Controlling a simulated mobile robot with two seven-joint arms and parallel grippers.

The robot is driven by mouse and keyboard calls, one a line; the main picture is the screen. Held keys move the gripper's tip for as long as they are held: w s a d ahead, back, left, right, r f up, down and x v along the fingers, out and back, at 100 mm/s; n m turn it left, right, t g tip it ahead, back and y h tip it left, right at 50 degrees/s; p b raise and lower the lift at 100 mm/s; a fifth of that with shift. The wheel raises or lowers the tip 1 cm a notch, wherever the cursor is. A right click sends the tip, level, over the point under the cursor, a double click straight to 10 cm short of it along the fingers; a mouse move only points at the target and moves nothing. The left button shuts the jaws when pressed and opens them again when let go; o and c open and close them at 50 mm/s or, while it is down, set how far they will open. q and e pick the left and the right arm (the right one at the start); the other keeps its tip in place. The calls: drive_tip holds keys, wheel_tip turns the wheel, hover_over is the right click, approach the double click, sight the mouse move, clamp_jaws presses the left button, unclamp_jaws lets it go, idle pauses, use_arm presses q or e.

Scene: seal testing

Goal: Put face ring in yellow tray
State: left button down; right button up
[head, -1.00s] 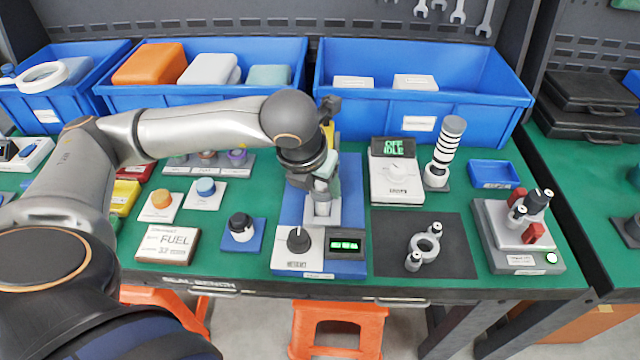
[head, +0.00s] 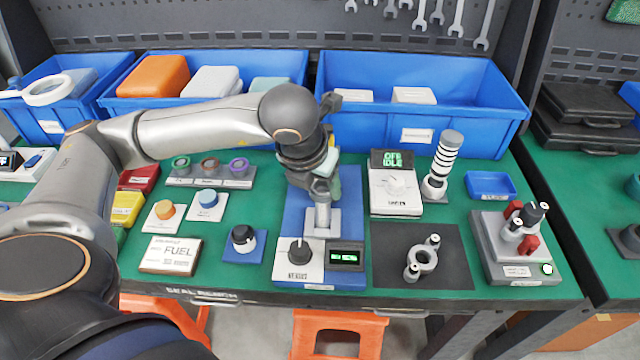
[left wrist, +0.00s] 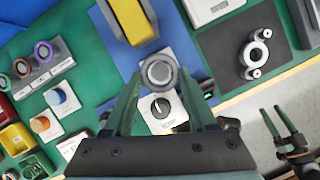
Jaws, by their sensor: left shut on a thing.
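My left gripper (head: 322,188) is over the blue-based test fixture (head: 294,212). In the left wrist view the left gripper (left wrist: 160,78) is shut on a round grey piece (left wrist: 158,71), seen end-on with a darker rim. I cannot tell whether it is the face ring or whether it still touches the fixture. The yellow tray (head: 126,208) is at the left of the bench, below a red tray; it also shows in the left wrist view (left wrist: 15,138). My right gripper (left wrist: 271,108) shows only in the left wrist view, fingers apart and empty.
A rack (head: 209,170) with green, brown and purple rings stands behind orange and blue knobs. A grey two-handled ring (head: 421,262) lies on a black mat (head: 455,266). Blue bins (head: 416,135) line the back.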

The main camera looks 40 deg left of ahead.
use_arm(q)
drive_tip(key=shift+r+p, duration=0.5)
drive_tip(key=shift+r, duration=0.45)
